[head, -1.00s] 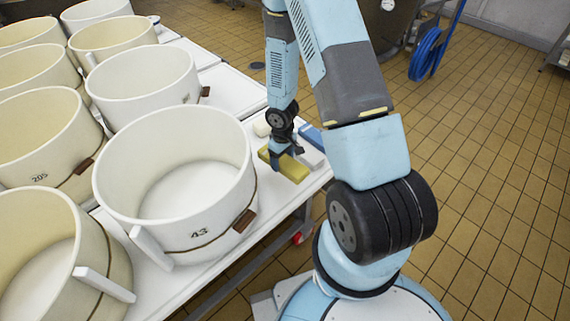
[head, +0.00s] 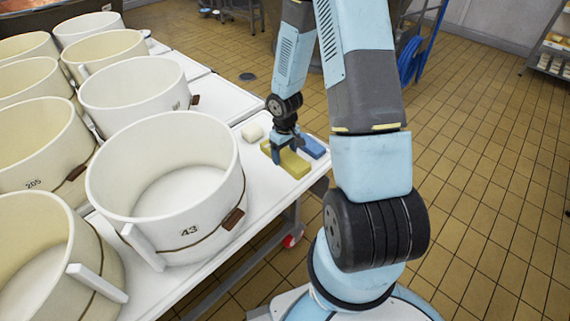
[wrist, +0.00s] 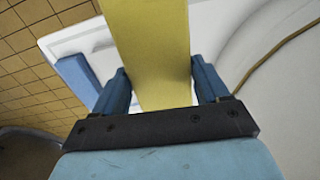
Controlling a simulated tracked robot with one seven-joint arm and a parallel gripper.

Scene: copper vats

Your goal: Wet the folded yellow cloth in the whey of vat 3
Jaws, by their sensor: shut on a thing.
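The folded yellow cloth (head: 292,164) is a flat, long block shape at the right end of the white table, and it is at my gripper (head: 285,148). In the wrist view the yellow cloth (wrist: 152,50) runs between the two blue fingers of my gripper (wrist: 160,88), which is shut on it. I cannot tell whether the cloth touches the table top or hangs just above it. No vat marked 3 can be made out. A reddish-brown vessel edge (head: 22,19) shows at the far top left, with no readable number.
A blue block (head: 313,147) lies just right of the cloth, and a small cream block (head: 252,133) lies left of it. A large white tub marked 43 (head: 190,232) stands close by on the table (head: 262,190). Several more tubs fill the left. The tiled floor (head: 480,170) at right is clear.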

